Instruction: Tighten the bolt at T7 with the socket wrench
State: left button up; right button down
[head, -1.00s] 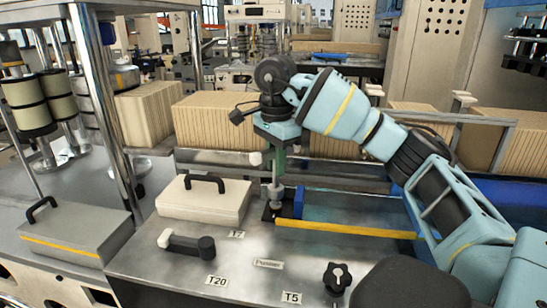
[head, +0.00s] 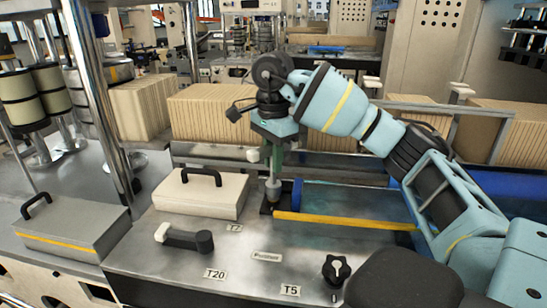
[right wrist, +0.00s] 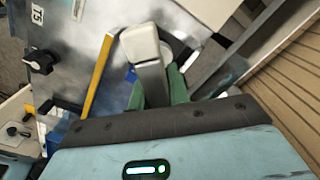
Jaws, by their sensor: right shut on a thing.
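My right gripper (head: 276,150) is shut on the socket wrench. The socket's lower end appears to meet the plate. The bolt is hidden under it. The T7 label (head: 234,228) lies on the metal top, left and in front of the socket. My left gripper is not in view.
A white box lid with a black handle (head: 202,192) stands close left of the socket. A yellow bar (head: 345,221) runs right from it. A black lever (head: 188,240), a black knob (head: 336,270) and T20 (head: 215,274) and T5 (head: 290,290) labels are in front.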

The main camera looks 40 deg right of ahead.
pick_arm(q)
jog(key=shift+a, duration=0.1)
pick_arm(e)
jog(key=shift+f, duration=0.2)
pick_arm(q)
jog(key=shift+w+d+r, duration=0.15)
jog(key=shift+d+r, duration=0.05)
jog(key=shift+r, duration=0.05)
pick_arm(e)
jog(key=shift+f, duration=0.15)
dwell(0.4)
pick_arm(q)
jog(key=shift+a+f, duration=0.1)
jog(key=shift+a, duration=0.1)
pick_arm(e)
jog(key=shift+f, duration=0.15)
dwell(0.5)
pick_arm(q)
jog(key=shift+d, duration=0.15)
pick_arm(e)
jog(key=shift+f, duration=0.1)
jog(key=shift+m+p, duration=0.5)
jog(key=shift+m, duration=0.5)
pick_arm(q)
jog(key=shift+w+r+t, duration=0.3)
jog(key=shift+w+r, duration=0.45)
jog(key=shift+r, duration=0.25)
pick_arm(e)
jog(key=shift+f, duration=0.1)
